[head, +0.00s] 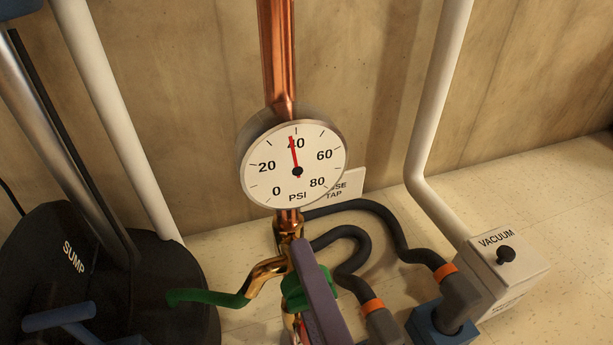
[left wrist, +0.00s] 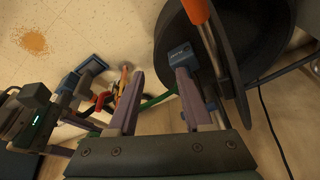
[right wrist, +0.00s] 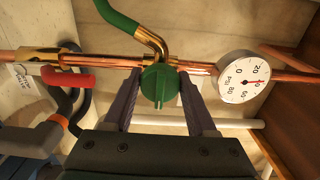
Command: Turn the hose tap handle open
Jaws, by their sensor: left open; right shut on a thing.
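The green hose tap handle (right wrist: 158,85) sits on a brass tap body with a curved brass spout. My right gripper (right wrist: 158,77) has its two purple fingers on either side of it, shut on it. In the head view the handle (head: 291,290) is mostly hidden behind a purple finger of my right gripper (head: 318,290). The brass spout (head: 264,273) carries a green hose (head: 205,297) leading left. My left gripper (left wrist: 160,88) is open and empty in the left wrist view.
A PSI gauge (head: 296,163) above the tap reads about 40. A HOSE TAP sign (head: 351,184) is partly hidden behind it. A black SUMP basin (head: 165,285) stands left, a VACUUM box (head: 510,270) right. Dark hoses lie behind. A red lever (right wrist: 68,79) is on the same pipe.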

